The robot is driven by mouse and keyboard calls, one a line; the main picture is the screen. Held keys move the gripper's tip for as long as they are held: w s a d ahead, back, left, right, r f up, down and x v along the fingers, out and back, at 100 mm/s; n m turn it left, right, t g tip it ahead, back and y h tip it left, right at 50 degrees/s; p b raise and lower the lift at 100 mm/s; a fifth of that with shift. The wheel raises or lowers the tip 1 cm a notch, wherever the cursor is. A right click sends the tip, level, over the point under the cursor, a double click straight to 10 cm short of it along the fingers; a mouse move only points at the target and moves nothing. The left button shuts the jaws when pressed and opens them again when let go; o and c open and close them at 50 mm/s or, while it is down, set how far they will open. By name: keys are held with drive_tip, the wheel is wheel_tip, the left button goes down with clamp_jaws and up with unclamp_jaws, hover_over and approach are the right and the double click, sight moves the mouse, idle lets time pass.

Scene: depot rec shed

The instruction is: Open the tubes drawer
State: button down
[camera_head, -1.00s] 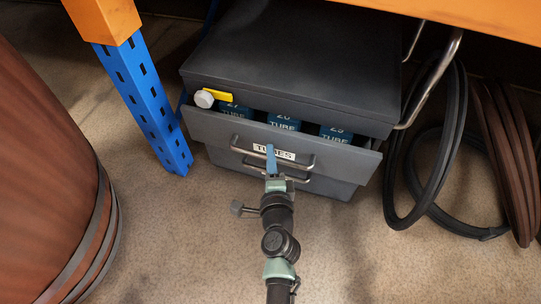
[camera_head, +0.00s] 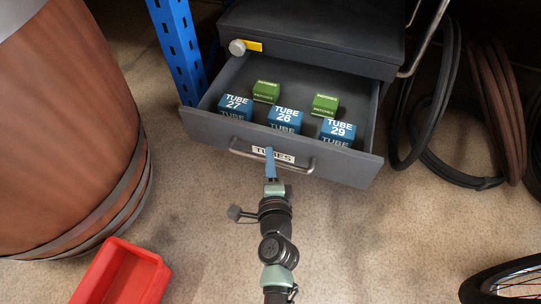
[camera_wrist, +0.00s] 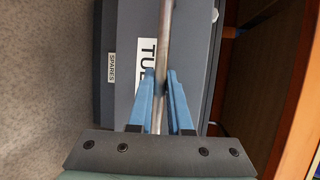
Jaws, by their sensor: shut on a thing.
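The tubes drawer (camera_head: 357,164) is pulled well out of the dark grey cabinet (camera_head: 310,40), with a white "TUBES" label (camera_head: 286,157) on its front. Inside are blue boxes marked TUBE 27 (camera_head: 235,107), TUBE 26 (camera_head: 285,120) and TUBE 29 (camera_head: 337,131), with two green patches boxes (camera_head: 266,91) behind them. My gripper (camera_head: 269,152) is at the drawer's metal bar handle (camera_head: 308,168). In the wrist view my blue fingers (camera_wrist: 160,85) are on either side of the handle bar (camera_wrist: 165,35), closed on it. Part of the label is hidden by a finger.
A wooden barrel (camera_head: 70,130) stands at left and a red bin (camera_head: 125,275) lies at lower left. A blue post (camera_head: 175,50) is beside the cabinet. Black tyres (camera_head: 430,120) hang at right, with a wheel (camera_head: 505,282) at lower right. The floor before the drawer is clear.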

drive_tip(key=shift+s+a, duration=0.1)
drive_tip(key=shift+s, duration=0.2)
drive_tip(key=c, duration=1.1)
unclamp_jaws()
drive_tip(key=shift+s, duration=0.1)
drive_tip(key=shift+v, duration=6.35)
